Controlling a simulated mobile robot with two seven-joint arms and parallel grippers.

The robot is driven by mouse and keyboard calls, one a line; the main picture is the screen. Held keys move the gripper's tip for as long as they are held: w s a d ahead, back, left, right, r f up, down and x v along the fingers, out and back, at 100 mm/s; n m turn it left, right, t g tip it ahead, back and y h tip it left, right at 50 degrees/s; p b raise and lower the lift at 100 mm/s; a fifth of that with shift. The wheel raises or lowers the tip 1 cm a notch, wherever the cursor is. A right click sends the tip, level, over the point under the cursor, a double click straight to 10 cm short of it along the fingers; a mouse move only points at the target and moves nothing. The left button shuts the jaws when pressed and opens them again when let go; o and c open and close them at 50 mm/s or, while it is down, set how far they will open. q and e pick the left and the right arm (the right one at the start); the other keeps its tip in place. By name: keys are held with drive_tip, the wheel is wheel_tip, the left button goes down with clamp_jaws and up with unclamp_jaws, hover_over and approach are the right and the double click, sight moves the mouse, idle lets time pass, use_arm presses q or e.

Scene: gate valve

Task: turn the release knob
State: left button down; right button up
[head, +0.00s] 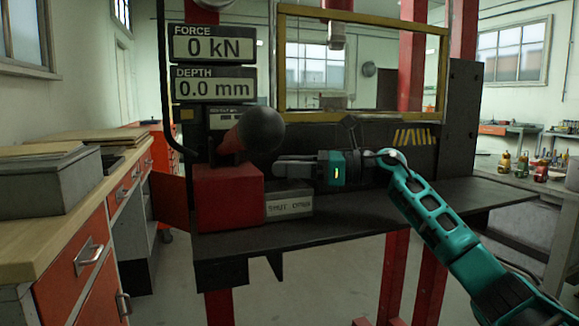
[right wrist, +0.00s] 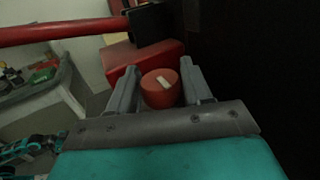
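The release knob (right wrist: 160,92) is a short red cylinder with a pale bar mark on its end. In the right wrist view it sits between the two grey fingers of my right gripper (right wrist: 160,78), one finger on each side. The fingers are spread apart; I cannot tell whether they touch the knob. In the head view my right gripper (head: 280,166) reaches left above the grey box labelled "SHUT DOWN" (head: 290,206), beside the red box (head: 229,196). The knob cannot be made out in the head view. My left gripper is not in view.
A lever with a black ball end (head: 262,130) sticks out above the red box, close to my right fingers. A black bench plate (head: 400,208) lies below. A yellow-framed guard window (head: 447,75) stands behind. The displays (head: 213,43) read 0 kN and 0.0 mm.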

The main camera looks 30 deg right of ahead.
drive_tip(key=o, duration=0.3)
drive_tip(key=shift+o, duration=0.2)
drive_tip(key=b+v, duration=0.1)
drive_tip(key=v, duration=1.2)
drive_tip(key=shift+w, duration=0.1)
